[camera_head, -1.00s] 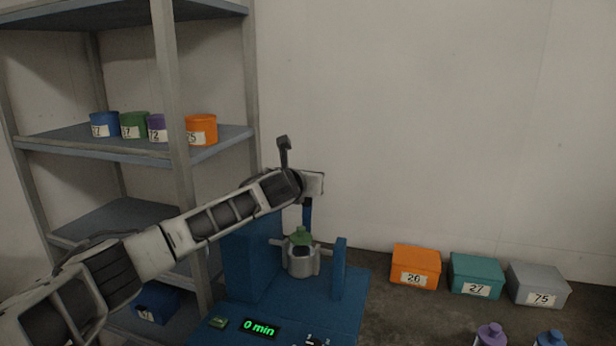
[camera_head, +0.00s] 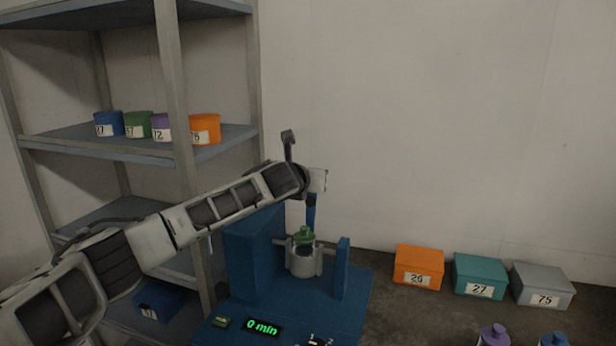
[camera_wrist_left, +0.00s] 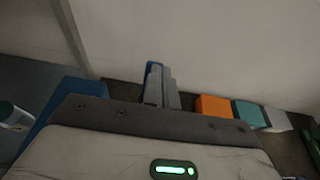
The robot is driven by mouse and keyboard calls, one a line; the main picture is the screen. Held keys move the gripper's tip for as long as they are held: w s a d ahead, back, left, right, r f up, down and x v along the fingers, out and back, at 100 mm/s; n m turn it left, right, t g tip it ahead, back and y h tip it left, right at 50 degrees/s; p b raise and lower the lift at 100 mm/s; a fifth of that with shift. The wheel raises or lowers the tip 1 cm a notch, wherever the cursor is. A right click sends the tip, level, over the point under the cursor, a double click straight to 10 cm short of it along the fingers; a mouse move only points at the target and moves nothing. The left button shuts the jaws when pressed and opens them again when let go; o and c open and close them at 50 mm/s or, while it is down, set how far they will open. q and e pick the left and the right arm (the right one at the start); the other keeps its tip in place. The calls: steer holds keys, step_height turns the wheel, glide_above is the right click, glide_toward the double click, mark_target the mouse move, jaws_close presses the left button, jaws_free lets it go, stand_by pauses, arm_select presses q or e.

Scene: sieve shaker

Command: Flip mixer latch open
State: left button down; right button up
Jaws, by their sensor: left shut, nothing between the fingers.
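The blue mixer (camera_head: 255,255) stands at lower centre in the head view, with a "0 min" display. A grey pot (camera_head: 304,262) with a green top sits between its left wall and a shorter right post (camera_head: 342,268). My left gripper (camera_wrist_left: 161,86) is shut and empty in the left wrist view. A blue part (camera_wrist_left: 152,67) shows right beside its fingertips; contact cannot be told.
Orange (camera_head: 418,266), teal (camera_head: 479,276) and grey (camera_head: 542,285) boxes stand on the surface right of the mixer. Purple (camera_head: 493,336) and blue (camera_head: 553,340) bottles are at the bottom edge. A shelf (camera_head: 80,136) with several pots stands left. The wall is behind.

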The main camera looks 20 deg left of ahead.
arm_select(q)
steer(key=s+r, duration=0.3)
steer(key=r, duration=0.7)
steer(key=shift+d+r, duration=0.15)
steer(key=shift+r, duration=0.1)
steer(key=shift+s, duration=0.1)
